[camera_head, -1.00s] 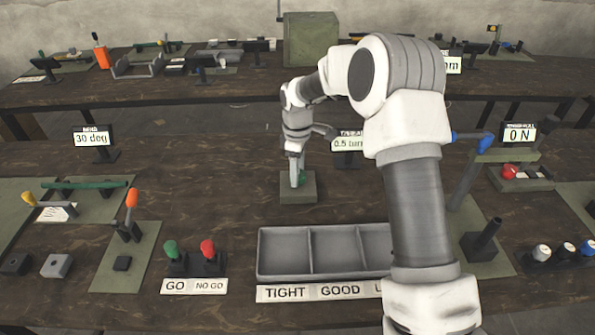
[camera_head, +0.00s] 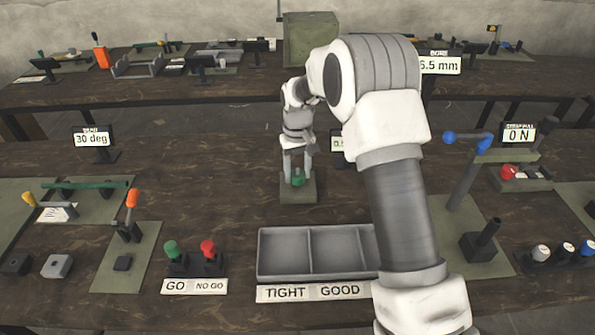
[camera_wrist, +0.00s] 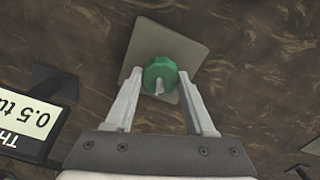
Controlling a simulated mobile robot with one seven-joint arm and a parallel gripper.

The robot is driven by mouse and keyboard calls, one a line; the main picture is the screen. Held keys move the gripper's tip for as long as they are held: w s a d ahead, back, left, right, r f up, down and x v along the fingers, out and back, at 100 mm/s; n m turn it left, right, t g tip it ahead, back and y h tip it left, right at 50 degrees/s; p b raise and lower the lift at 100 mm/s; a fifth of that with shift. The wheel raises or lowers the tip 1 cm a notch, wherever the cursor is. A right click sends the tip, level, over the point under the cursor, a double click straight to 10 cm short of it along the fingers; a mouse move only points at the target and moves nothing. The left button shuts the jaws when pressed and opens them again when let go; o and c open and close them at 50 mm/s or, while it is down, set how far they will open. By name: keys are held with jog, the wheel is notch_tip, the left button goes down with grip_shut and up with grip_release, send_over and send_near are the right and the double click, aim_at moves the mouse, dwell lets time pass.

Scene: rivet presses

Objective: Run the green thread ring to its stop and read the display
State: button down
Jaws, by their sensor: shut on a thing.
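The green thread ring (camera_head: 298,178) sits on a square grey-green block (camera_head: 298,192) in the middle of the near table. In the wrist view the ring (camera_wrist: 160,76) has a ridged rim and a pale stud at its centre. My gripper (camera_wrist: 158,82) is shut on the ring, one finger on each side. It comes down on the ring from above in the head view (camera_head: 298,175). The thread display (camera_wrist: 30,112) stands beside the block and reads 0.5, followed by a cut-off "tu". In the head view the display (camera_head: 337,142) is mostly hidden behind my arm.
A three-part tray (camera_head: 285,252) labelled TIGHT and GOOD lies in front of the block; its right part is hidden by my arm. GO and NO GO gauges (camera_head: 190,258) stand left of it. A 30 deg display (camera_head: 92,138) stands at the left.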

aim_at(298, 173)
jog(key=m, duration=0.4)
jog(key=shift+m, duration=0.3)
jog(key=shift+m+p, duration=0.4)
jog(key=shift+m, duration=2.1)
jog(key=shift+c, duration=1.3)
grip_release()
jog(key=shift+r, duration=0.1)
notch_tip(298, 173, up, 17)
jog(key=p, duration=0.1)
jog(key=shift+r, duration=0.15)
